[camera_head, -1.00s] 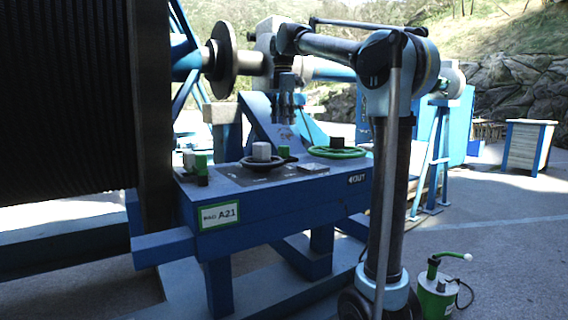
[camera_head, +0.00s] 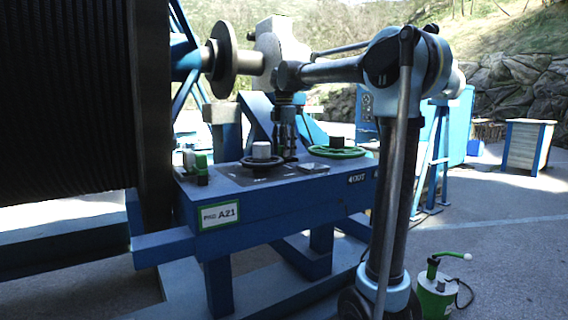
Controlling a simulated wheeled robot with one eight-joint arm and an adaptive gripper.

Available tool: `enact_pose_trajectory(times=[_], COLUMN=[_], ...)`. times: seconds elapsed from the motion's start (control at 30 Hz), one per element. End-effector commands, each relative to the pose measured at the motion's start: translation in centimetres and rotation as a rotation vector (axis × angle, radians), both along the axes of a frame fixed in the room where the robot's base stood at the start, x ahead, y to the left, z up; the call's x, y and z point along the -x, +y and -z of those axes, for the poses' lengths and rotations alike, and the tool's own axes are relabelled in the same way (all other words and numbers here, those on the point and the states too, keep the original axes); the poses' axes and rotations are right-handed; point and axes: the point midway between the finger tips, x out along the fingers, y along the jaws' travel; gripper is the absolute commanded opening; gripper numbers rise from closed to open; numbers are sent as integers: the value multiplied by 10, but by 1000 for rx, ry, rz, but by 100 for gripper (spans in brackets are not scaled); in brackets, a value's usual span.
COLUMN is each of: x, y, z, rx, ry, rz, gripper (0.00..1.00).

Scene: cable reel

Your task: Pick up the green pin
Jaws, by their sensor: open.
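My gripper (camera_head: 286,157) points straight down over the blue bench, with its fingers open and the tips low near the bench top, just right of a pale round knob on a dark disc (camera_head: 262,155). The small dark piece with a green top, likely the green pin, stood at this spot a second ago. The fingers now cover it, so I cannot tell whether they touch it or straddle it. Another green piece with a dark base (camera_head: 201,168) stands at the bench's left end, well away from my gripper.
A green-rimmed handwheel (camera_head: 337,151) lies close right of my gripper. A large dark cable reel (camera_head: 65,100) fills the left. A green canister (camera_head: 437,293) stands on the ground at lower right.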

Motion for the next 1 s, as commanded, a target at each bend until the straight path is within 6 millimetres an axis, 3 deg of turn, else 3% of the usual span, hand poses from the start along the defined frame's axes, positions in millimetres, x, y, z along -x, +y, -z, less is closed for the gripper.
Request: enact_pose_trajectory(times=[0.27,0.37,0.5,0.53,0.83,1.0], x=[0,0,0,0,0,-1], y=[0,0,-1,-1,-2,-1], z=[4,4,4,4,2,-9], rx=[0,0,0,0,0,0], ry=[0,0,0,0,0,0], rz=[0,1,1,1,2,2], gripper=[53,35,3,0,0,0])
